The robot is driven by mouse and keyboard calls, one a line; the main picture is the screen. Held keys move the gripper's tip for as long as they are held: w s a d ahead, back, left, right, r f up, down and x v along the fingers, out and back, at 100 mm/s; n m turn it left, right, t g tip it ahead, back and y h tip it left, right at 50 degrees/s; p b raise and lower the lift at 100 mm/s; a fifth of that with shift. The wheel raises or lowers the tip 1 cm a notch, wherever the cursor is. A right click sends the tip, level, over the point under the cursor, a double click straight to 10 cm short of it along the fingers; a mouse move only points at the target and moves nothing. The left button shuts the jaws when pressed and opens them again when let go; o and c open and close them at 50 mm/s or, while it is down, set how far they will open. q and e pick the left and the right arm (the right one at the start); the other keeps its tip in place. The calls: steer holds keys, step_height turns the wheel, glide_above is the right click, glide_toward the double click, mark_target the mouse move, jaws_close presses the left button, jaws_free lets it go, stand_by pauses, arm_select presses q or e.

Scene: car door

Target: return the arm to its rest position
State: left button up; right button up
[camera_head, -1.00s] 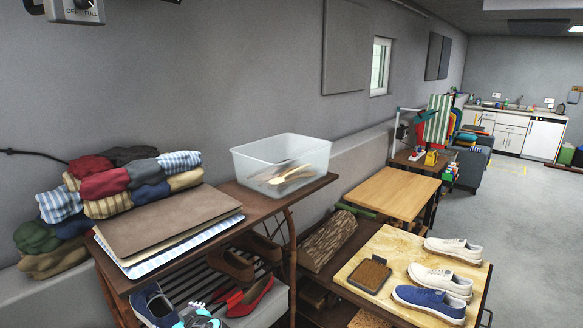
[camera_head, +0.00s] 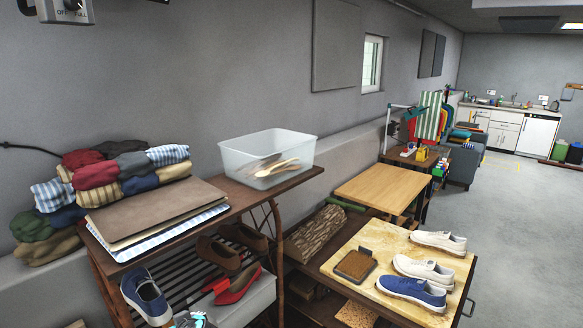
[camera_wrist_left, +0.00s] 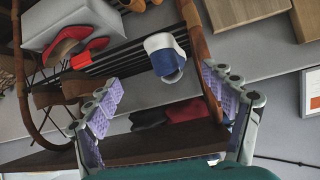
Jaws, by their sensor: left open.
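My left gripper shows only as a small piece (camera_head: 190,319) at the bottom edge of the head view. In the left wrist view its two fingers with purple pads (camera_wrist_left: 163,100) are wide apart, with nothing between them. A blue shoe with a white sole (camera_head: 146,297) rests on the slatted rack, left of the gripper. A blue and white shoe also shows in the left wrist view (camera_wrist_left: 166,55), beyond the fingertips and apart from them. My right gripper is in neither view.
A dark wooden rack top (camera_head: 243,195) with folded clothes (camera_head: 98,180) and a clear bin (camera_head: 267,160) lies close above. Red shoes (camera_head: 237,286) and brown shoes (camera_head: 220,254) share the rack below. A board with white and blue shoes (camera_head: 385,250) stands to the right. Open floor (camera_head: 525,220) lies beyond.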

arm_select(q)
steer(key=s+d+f+m+h, duration=0.1)
steer(key=s+d+m+h, duration=0.2)
steer(key=s, duration=0.6)
steer(key=s+d+m+h+b, duration=0.1)
steer(key=s+d+m+h, duration=0.3)
steer(key=s+d, duration=0.4)
steer(key=shift+s+d+f+m, duration=0.3)
steer(key=shift+s+f+m, duration=0.05)
steer(key=shift+m, duration=0.05)
